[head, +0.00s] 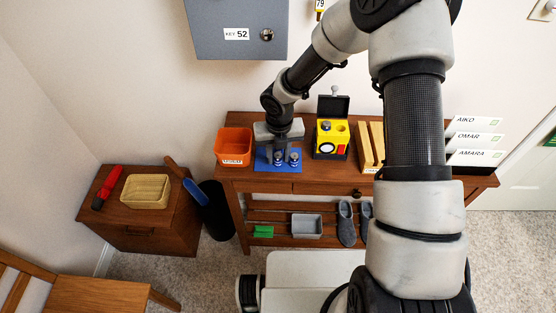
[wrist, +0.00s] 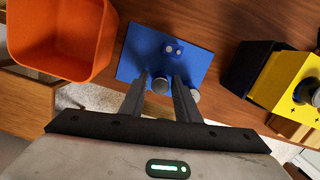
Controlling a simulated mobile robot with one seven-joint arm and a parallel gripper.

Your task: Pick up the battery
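My gripper (wrist: 161,75) points down over the mat, open, with one finger either side of one battery (wrist: 160,86). Its round silver end shows between the fingers, with slight gaps. The blue mat also shows in the wrist view (wrist: 200,62), with two pale dots.
An orange bin (head: 233,145) stands left of the mat. A yellow box (head: 331,145) with a raised black lid and a cylinder in its top stands to the right, beside wooden slats (head: 370,147). A grey key cabinet (head: 235,25) hangs above. The table in front of the mat is narrow.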

